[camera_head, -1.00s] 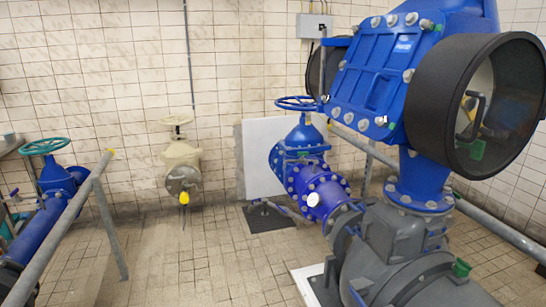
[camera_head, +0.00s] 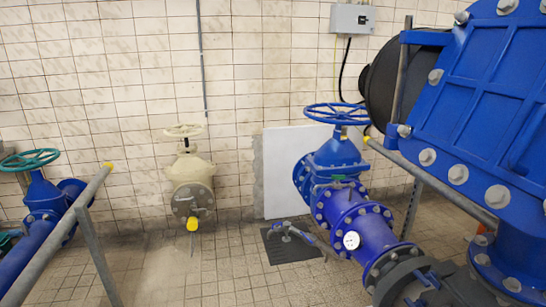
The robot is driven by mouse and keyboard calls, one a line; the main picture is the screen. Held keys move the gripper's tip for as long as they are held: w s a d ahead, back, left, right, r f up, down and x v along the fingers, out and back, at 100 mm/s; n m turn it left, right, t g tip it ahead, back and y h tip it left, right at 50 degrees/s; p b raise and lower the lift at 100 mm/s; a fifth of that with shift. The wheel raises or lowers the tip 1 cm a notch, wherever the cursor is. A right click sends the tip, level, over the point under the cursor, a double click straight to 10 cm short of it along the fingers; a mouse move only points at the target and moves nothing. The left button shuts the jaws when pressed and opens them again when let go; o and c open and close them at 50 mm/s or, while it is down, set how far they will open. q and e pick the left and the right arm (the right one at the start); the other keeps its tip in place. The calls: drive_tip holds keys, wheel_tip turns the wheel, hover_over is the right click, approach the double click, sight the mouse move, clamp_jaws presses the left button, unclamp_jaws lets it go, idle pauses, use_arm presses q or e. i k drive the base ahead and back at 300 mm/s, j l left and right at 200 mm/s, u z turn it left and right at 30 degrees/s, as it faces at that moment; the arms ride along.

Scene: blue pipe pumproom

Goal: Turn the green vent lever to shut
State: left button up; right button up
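I cannot make out a green vent lever for certain. A small green spot (camera_head: 338,177) shows on the body of the blue gate valve (camera_head: 338,152) in the middle right. It is too small to tell whether it is a lever. A teal-green handwheel (camera_head: 30,159) sits on the blue valve (camera_head: 42,195) at the left edge. Neither of my grippers is in view.
A grey rail (camera_head: 68,222) crosses the left front. Another rail (camera_head: 430,180) runs on the right beside a large blue housing (camera_head: 470,100). A cream valve (camera_head: 190,178) stands by the tiled wall. A dark floor plate (camera_head: 290,252) lies near the white panel.

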sight(338, 179)
drive_tip(key=i, duration=1.4)
drive_tip(key=i+l+u, duration=0.15)
drive_tip(key=i, duration=1.3)
